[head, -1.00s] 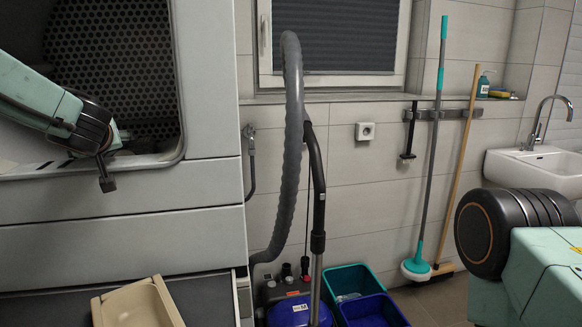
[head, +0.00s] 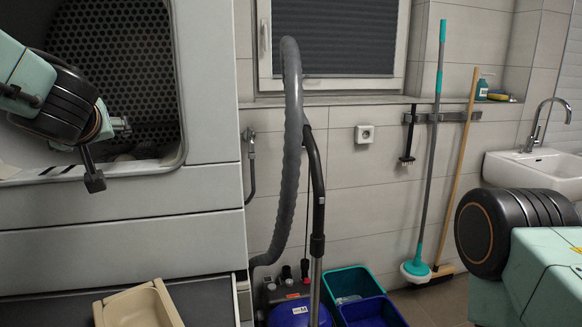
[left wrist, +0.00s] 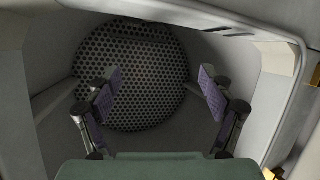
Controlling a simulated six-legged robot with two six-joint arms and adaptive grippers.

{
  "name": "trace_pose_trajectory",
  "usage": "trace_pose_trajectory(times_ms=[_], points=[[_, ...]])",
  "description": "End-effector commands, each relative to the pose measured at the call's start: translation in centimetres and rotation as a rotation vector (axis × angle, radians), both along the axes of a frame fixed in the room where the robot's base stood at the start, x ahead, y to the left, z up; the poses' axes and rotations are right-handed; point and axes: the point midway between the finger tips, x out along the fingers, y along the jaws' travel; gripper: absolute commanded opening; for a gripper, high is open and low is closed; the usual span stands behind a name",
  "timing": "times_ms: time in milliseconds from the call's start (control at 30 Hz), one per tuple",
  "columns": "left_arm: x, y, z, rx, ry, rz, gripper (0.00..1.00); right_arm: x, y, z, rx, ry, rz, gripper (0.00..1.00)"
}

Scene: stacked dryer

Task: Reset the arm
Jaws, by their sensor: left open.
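My left arm comes in from the left in the head view, in front of the open dryer drum (head: 110,45). The fingers of my left gripper are not clear there. In the left wrist view my left gripper (left wrist: 158,90) is open, with its two purple-padded fingers spread wide and nothing between them. It faces into the dryer opening, with the perforated round back of the drum (left wrist: 135,75) ahead. My right gripper is out of view.
The dryer's front panel (head: 120,200) lies below the opening, and its rim is close to my left arm. A beige tray (head: 140,305) is below. A vacuum hose (head: 291,130), blue and green bins (head: 345,280), a mop (head: 432,150), broom (head: 460,170) and sink (head: 535,170) stand to the right.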

Motion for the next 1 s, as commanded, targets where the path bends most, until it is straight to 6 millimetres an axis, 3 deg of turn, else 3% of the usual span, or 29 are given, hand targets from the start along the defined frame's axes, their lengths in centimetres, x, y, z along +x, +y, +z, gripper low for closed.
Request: trace_pose_trajectory(times_ms=[33,167,667,1000], points=[[0.6,0.3,-1.0,-0.004,0.002,0.002,0.81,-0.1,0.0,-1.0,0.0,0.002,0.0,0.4],[2.1,1.1,-1.7,-0.002,0.005,0.0,0.81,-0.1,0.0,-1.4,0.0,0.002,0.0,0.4],[8.6,4.6,-4.3,-0.001,0.005,0.0,0.81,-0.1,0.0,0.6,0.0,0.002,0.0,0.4],[8.9,4.7,-6.0,-0.001,0.002,0.0,0.81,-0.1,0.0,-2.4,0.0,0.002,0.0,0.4]])
